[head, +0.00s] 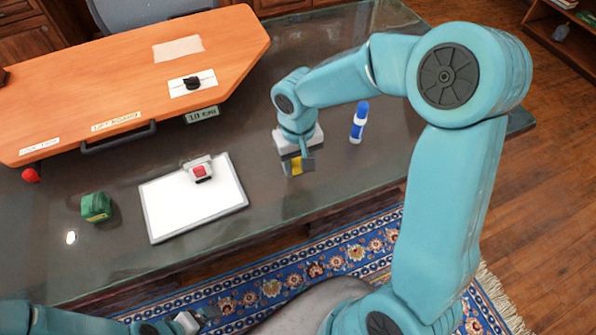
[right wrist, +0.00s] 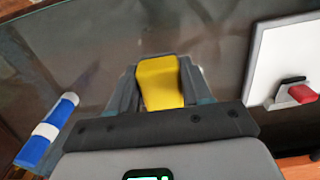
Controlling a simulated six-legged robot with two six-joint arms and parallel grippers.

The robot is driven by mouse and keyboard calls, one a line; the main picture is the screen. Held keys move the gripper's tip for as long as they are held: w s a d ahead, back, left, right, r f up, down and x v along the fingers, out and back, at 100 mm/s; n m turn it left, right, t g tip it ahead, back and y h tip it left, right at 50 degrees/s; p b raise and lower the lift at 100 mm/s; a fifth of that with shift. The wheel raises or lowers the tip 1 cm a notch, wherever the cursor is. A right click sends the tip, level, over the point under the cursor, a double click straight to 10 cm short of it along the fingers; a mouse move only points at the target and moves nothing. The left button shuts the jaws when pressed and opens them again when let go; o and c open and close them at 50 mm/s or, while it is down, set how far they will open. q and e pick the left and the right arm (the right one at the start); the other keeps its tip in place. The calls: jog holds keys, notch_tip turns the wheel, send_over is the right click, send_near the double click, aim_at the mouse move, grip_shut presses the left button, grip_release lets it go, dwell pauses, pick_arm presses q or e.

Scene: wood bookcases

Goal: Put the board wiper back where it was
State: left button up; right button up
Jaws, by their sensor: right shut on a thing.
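My right gripper (head: 301,160) is shut on a yellow block (head: 296,167), which looks like the board wiper. In the right wrist view the yellow block (right wrist: 160,82) sits between the two grey fingers. Whether it touches the dark glossy desk (head: 262,222) is not clear. A small whiteboard (head: 218,212) lies to the left of the right gripper. A red and grey piece (head: 200,172) sits at its far edge. My left gripper (head: 197,319) is at the bottom left, low and apart from the desk objects; its fingers are too small to read.
A blue and white cylinder (head: 358,122) stands right of the right gripper. A green block (head: 96,207) and a red knob (head: 31,175) are at the left. A raised orange board (head: 110,75) with a black handle covers the back left. Bare desk lies around the right gripper.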

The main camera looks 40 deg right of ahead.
aim_at(298, 180)
notch_tip(298, 180, down, 4)
jog(key=shift+w+r, duration=0.1)
jog(key=shift+w, duration=0.05)
jog(key=shift+f, duration=0.5)
jog(key=shift+f+b, duration=0.2)
jog(key=shift+b, duration=0.25)
jog(key=o, duration=1)
jog(key=shift+r, duration=0.1)
